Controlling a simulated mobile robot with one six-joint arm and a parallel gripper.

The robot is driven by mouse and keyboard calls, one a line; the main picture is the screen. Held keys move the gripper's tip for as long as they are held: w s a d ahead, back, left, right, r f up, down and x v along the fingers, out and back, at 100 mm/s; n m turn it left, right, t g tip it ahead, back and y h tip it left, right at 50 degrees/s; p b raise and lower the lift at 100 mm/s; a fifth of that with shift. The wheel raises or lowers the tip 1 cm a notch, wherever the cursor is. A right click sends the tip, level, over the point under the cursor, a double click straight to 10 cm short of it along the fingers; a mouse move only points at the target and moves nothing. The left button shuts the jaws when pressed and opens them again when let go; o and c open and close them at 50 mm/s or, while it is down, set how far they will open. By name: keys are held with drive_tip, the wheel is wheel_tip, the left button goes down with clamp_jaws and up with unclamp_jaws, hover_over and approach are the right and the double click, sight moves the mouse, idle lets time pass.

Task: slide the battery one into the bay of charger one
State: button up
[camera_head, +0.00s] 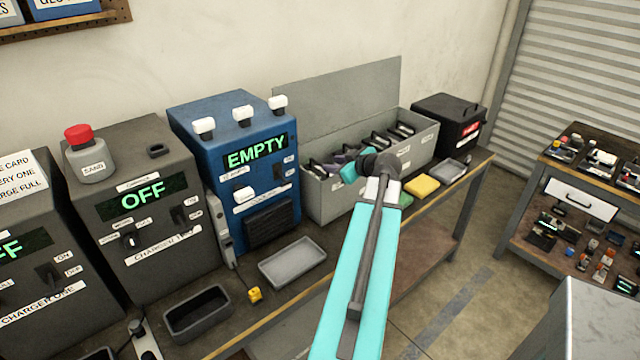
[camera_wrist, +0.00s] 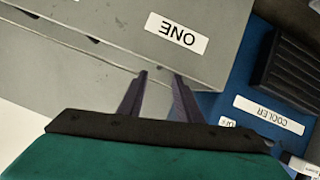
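Charger one (camera_head: 48,270) is the grey box cut off at the left edge of the head view, with its label low on the front. Its bay cannot be made out. A long grey bin (camera_head: 325,205) with an open lid holds several dark upright packs (camera_head: 372,143); I cannot tell which, if any, is battery one. My gripper (camera_wrist: 161,74) is at the bin's left end, with fingers apart and nothing between them. In the wrist view, the bin wall carries a label reading ONE (camera_wrist: 176,34).
A second grey charger (camera_head: 150,240) reads OFF. A blue cooler (camera_head: 215,165) reads EMPTY. A black tray (camera_head: 197,335) and a grey tray (camera_head: 292,285) lie at the bench front. A yellow sponge (camera_head: 422,186) and black box (camera_head: 450,120) stand right of my arm.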

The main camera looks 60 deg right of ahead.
sight(320, 164)
drive_tip(key=shift+x, duration=1.1)
drive_tip(key=shift+p+x, duration=1.45)
drive_tip(key=shift+x, duration=0.15)
drive_tip(key=shift+p+x, duration=0.3)
drive_tip(key=shift+x, duration=0.75)
drive_tip(key=shift+s+f, duration=0.1)
drive_tip(key=shift+f, duration=0.05)
clamp_jaws()
drive_tip(key=shift+a, duration=0.1)
